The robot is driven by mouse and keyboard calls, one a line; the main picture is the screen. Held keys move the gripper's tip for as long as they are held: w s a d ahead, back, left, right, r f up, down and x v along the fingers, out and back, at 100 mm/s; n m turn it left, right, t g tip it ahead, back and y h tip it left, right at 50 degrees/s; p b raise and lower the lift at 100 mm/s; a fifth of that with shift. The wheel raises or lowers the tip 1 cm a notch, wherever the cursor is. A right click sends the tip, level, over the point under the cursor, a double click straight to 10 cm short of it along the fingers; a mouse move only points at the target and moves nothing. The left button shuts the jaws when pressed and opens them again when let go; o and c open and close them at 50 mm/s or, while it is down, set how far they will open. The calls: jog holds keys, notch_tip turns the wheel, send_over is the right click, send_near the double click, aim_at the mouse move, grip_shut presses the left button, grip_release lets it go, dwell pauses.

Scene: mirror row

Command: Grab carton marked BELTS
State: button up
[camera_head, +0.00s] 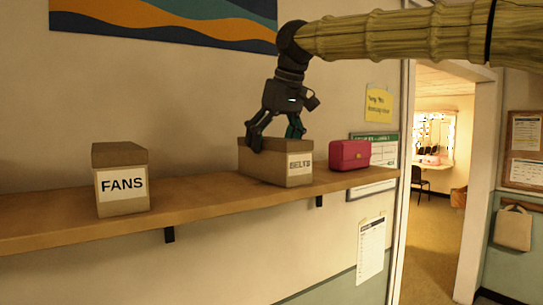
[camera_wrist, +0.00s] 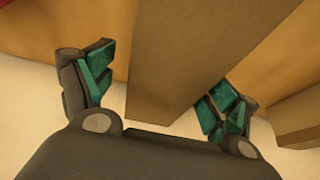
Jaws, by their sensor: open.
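The carton marked BELTS (camera_head: 299,171) is a brown cardboard box with a white label, standing upright on a wooden wall shelf (camera_head: 205,197). My gripper (camera_head: 275,138) is above it, pointing down, with its fingers spread at the carton's top. In the head view one finger overlaps the carton's left front side, and the other is at the top toward the back. In the wrist view the open fingers (camera_wrist: 160,95) with green pads stand on either side of a brown carton surface (camera_wrist: 170,50). I cannot tell whether they touch it.
A carton marked FANS (camera_head: 121,186) stands on the shelf at left. A red case (camera_head: 349,155) stands close to the right of the BELTS carton. The shelf between the cartons is clear. A doorway (camera_head: 437,190) opens at right. The wall is close behind the shelf.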

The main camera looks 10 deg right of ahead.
aim_at(268, 156)
jog(key=shift+w+a+f+p, duration=0.25)
jog(key=shift+w+f+p, duration=0.2)
jog(key=shift+w, duration=0.4)
jog(key=shift+w+f, duration=0.2)
jog(key=shift+f, duration=0.15)
jog(key=shift+s+f+p, duration=0.25)
jog(key=shift+s+p, duration=0.1)
jog(key=shift+s, duration=0.25)
jog(key=shift+s+f+p, duration=0.25)
jog(key=shift+s+p, duration=0.1)
jog(key=shift+s, duration=0.2)
jog(key=shift+s+a, duration=0.1)
jog(key=shift+s, duration=0.15)
jog(key=shift+w+a+f, duration=0.15)
jog(key=shift+w+f, duration=0.05)
jog(key=shift+w, duration=0.1)
jog(key=shift+w+f, duration=0.25)
jog(key=shift+w, duration=0.25)
jog(key=shift+w+f, duration=0.2)
jog(key=shift+w, duration=0.25)
jog(key=c, duration=0.7)
jog(key=shift+s+r, duration=0.35)
jog(key=shift+s, duration=0.4)
jog(key=c, duration=0.4)
jog(key=shift+w+f, duration=0.15)
jog(key=shift+w, duration=0.1)
jog(key=shift+c, duration=0.3)
